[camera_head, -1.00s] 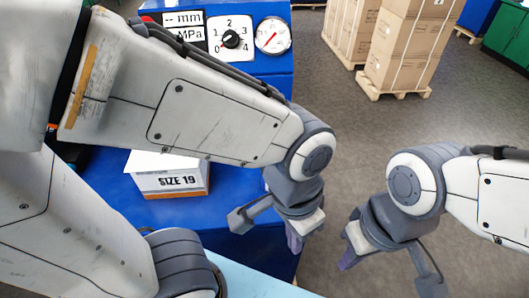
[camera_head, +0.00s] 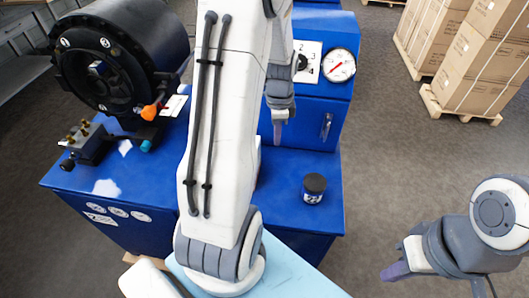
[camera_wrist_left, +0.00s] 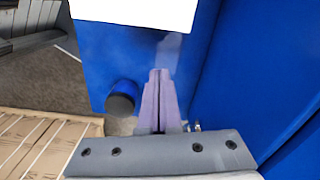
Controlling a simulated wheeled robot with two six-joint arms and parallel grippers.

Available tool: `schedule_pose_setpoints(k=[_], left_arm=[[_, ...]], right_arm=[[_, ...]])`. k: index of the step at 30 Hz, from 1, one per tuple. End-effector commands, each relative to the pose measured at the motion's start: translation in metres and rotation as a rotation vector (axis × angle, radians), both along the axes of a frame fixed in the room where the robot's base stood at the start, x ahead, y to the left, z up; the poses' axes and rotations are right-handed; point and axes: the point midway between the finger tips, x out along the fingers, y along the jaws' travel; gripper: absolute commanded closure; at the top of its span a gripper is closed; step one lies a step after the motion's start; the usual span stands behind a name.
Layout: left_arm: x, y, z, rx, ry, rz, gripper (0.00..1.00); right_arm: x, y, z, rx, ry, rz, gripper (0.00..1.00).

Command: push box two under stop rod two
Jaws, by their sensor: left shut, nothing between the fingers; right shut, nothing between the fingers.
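Neither a box marked two nor a stop rod two can be made out. The carton marked SIZE 19 is hidden behind my left arm in the head view. A flat white surface (camera_wrist_left: 135,10) shows at the top of the left wrist view; I cannot tell if it is that carton. My left gripper (camera_head: 278,138) is shut and empty, pointing down in front of the blue gauge cabinet (camera_head: 308,115); its closed fingers show in the left wrist view (camera_wrist_left: 158,80). My right gripper (camera_head: 390,272) is shut and empty over the floor at lower right.
A black cylindrical machine head (camera_head: 115,60) with an orange handle (camera_head: 152,111) stands at the left of the blue bench (camera_head: 290,165). A dark jar (camera_head: 313,188) stands near the bench's right edge. Strapped cartons (camera_head: 485,60) on pallets stand at far right; the floor before them is clear.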

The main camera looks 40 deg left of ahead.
Motion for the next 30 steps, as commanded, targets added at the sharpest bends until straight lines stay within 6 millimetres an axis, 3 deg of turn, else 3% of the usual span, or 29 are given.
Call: schedule_pose_setpoints(k=[16,21,30], left_arm=[[-0.002,-0.001,-0.099,-0.003,0.006,-0.001,1.0],[-0.019,0.019,-0.094,-0.001,0.002,0.004,1.0],[-0.028,0.029,-0.097,-0.001,0.001,0.0,1.0]], right_arm=[[0.0,0.0,0.019,0.0,0.0,-0.001,1.0],[0.0,0.0,0.033,0.0,0.0,-0.001,1.0],[0.0,0.0,0.036,0.0,0.0,-0.002,1.0]])
